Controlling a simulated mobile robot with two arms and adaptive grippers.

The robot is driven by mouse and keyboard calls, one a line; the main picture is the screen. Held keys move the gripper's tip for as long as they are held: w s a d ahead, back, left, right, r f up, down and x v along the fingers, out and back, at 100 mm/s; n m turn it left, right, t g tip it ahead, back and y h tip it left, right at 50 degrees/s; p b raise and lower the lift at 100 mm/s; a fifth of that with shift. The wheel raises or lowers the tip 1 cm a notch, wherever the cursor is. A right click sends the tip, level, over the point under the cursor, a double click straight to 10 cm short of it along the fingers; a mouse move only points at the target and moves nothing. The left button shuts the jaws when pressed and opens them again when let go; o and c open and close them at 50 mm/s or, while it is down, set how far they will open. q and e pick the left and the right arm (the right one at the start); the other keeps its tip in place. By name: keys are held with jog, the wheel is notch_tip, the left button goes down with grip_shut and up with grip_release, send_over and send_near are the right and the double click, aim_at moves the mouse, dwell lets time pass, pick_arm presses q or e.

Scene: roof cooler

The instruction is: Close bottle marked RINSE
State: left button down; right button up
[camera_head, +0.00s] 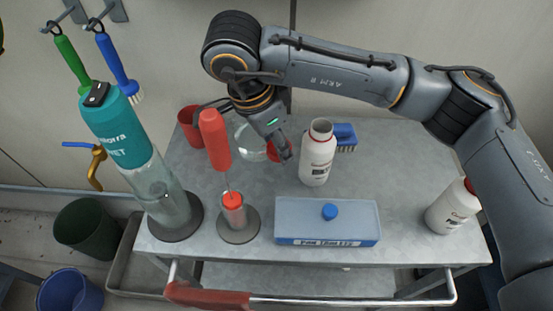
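A second white bottle (452,208) with a red cap stands at the table's right edge, partly behind my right arm. The lettering on both is too small to read for certain. My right gripper (284,152) points down just left of the uncapped bottle. A red cap-like piece (272,151) shows at its fingertips, partly hidden by them; whether it is gripped or lies on the table cannot be told. My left gripper is not in view.
A blue box (300,222) with a blue cap (329,211) lies at the front. A tall clear cylinder with teal top (120,130) and a red-topped device (215,140) stand left. A glass vessel (247,141), red cup (189,124) and blue brush (345,135) are behind.

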jog(key=shift+r, duration=1.25)
